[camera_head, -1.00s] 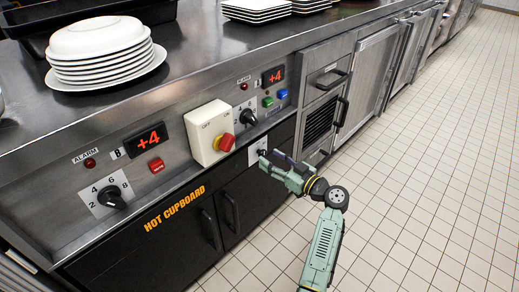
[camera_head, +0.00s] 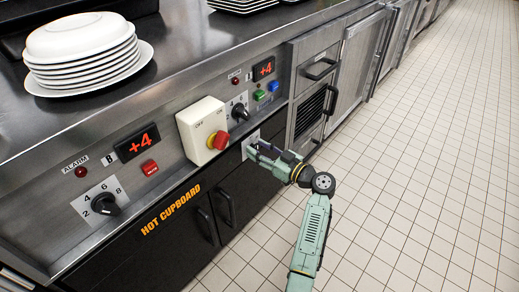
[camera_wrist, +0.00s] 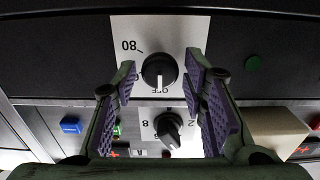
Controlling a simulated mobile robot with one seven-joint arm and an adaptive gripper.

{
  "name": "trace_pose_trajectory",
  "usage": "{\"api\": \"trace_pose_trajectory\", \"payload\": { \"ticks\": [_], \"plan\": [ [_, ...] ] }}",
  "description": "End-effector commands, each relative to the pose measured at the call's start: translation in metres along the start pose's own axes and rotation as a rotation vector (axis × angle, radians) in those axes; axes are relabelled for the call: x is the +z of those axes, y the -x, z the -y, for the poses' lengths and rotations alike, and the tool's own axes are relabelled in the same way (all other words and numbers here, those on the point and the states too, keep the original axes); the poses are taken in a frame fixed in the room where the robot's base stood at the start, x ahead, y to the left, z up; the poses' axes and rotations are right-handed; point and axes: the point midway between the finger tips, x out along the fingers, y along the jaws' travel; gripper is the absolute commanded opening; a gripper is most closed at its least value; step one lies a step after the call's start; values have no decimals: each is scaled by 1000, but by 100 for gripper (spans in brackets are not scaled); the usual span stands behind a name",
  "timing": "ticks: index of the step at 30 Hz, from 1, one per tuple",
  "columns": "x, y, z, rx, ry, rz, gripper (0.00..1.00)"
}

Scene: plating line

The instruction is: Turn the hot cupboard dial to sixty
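The hot cupboard dial (camera_wrist: 159,71) is a round black knob on a white plate with "80" and "OFF" marks, set in the dark front below the control panel. In the wrist view it appears upside down, and its white line points at "OFF". In the head view its white plate (camera_head: 249,142) is partly hidden behind my gripper (camera_head: 257,153). In the wrist view my gripper (camera_wrist: 159,78) is open, with one purple-padded finger on each side of the dial. Gaps show between the pads and the knob. The sixty mark cannot be made out.
Above the dial are a black numbered knob (camera_head: 240,112), a cream switch box (camera_head: 202,128) with a red button, and blue and green buttons. Another knob (camera_head: 105,204) sits at the left. Plates (camera_head: 82,60) are stacked on the counter. The tiled floor at right is clear.

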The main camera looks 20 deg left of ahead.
Motion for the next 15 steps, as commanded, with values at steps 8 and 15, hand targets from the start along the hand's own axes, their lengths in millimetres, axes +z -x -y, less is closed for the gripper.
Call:
{"api": "trace_pose_trajectory", "payload": {
  "ticks": [8,15],
  "plan": [
    [0,0,0,0,0,0,18],
    [0,0,0,0,0,0,2]
  ]
}}
